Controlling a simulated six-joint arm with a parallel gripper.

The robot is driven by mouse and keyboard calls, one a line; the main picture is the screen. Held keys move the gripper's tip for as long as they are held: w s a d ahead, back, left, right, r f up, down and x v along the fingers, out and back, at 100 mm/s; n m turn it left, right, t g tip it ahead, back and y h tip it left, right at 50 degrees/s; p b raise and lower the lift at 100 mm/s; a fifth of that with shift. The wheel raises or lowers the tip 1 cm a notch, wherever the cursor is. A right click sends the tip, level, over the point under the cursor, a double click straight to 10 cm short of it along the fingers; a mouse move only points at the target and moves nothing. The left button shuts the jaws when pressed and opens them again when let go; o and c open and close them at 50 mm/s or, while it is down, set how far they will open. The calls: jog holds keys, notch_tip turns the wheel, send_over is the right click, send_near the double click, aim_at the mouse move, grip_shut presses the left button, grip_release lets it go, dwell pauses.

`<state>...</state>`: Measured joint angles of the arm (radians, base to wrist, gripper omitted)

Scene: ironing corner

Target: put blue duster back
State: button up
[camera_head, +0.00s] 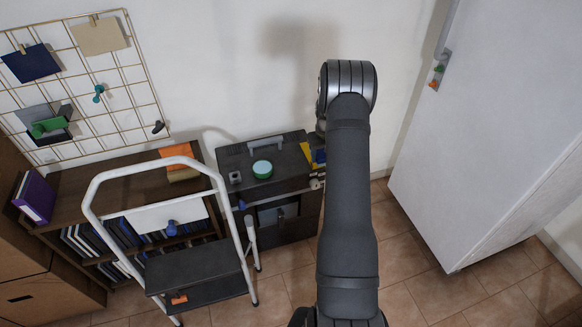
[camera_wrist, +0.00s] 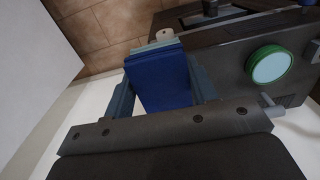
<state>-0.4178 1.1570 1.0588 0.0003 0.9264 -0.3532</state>
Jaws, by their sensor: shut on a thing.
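A blue block-shaped thing, which I take for the blue duster (camera_wrist: 160,82), is between the two fingers of my gripper (camera_wrist: 161,76) in the wrist view. My gripper is shut on it. A paler blue-grey strip and a beige piece with a hole show at its far end. In the head view my gripper is hidden behind my arm. Small blue and yellow patches (camera_head: 318,156) show beside my arm there, but I cannot tell what they belong to.
A dark cabinet (camera_head: 233,160) bears a round green-rimmed thing (camera_head: 262,169), also in the wrist view (camera_wrist: 272,65). A white-framed step stool (camera_head: 196,266) stands before the bookshelf (camera_head: 85,183). A wire grid (camera_head: 125,75) hangs on the wall; a white door (camera_head: 485,130) is at right.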

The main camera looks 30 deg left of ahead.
send_over(292, 170)
notch_tip(292, 170, down, 7)
jog(key=shift+f, duration=2.1)
jog(key=o, duration=1)
jog(key=shift+f, duration=0.15)
jog(key=shift+c, duration=0.2)
notch_tip(292, 170, up, 12)
jog(key=shift+r, duration=0.2)
